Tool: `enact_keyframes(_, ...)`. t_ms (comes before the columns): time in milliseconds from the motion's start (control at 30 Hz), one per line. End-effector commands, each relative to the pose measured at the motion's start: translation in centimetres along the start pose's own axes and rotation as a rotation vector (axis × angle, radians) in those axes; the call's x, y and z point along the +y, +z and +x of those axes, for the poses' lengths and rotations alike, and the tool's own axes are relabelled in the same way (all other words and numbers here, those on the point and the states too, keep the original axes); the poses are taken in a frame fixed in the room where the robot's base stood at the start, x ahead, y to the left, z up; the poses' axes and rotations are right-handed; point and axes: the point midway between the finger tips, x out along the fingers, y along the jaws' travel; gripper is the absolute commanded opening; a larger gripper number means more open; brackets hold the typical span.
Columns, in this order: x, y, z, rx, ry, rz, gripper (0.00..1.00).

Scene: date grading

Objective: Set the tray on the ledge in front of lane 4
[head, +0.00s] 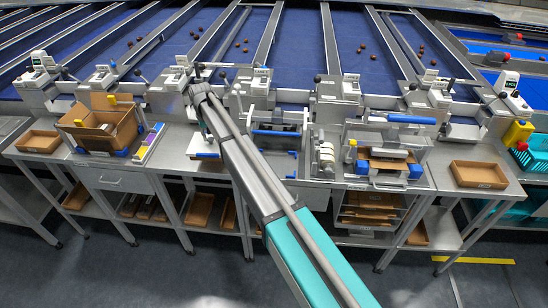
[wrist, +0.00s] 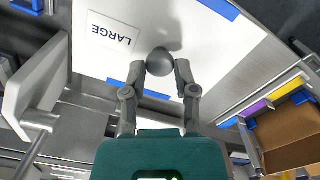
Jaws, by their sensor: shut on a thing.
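My gripper (wrist: 160,72) is shut on a dark round knob (wrist: 159,61), one finger on each side of it. Beneath it is a white panel (wrist: 215,50) with blue strips and a card reading LARGE (wrist: 110,37). In the head view my arm mostly hides the gripper, above the bench left of centre near a white sheet (head: 201,147). One shallow brown tray (head: 38,150) lies on the far left bench. Another brown tray (head: 478,184) lies on the right bench. No tray is seen in my gripper. I cannot read lane numbers.
An open cardboard box (head: 116,142) stands left of my arm; a box with purple and yellow items beside it shows in the wrist view (wrist: 300,153). Blue sorting lanes (head: 300,50) with scattered dates run behind the benches.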

Motion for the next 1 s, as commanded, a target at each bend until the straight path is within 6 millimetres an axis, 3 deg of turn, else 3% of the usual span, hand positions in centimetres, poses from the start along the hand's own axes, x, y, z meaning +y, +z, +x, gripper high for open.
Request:
enact_keyframes(700,-3.4,-2.2,0.0,0.0,0.0,-0.001,0.0)
enact_keyframes(1000,-3.8,-2.4,0.0,0.0,0.0,-0.001,0.0)
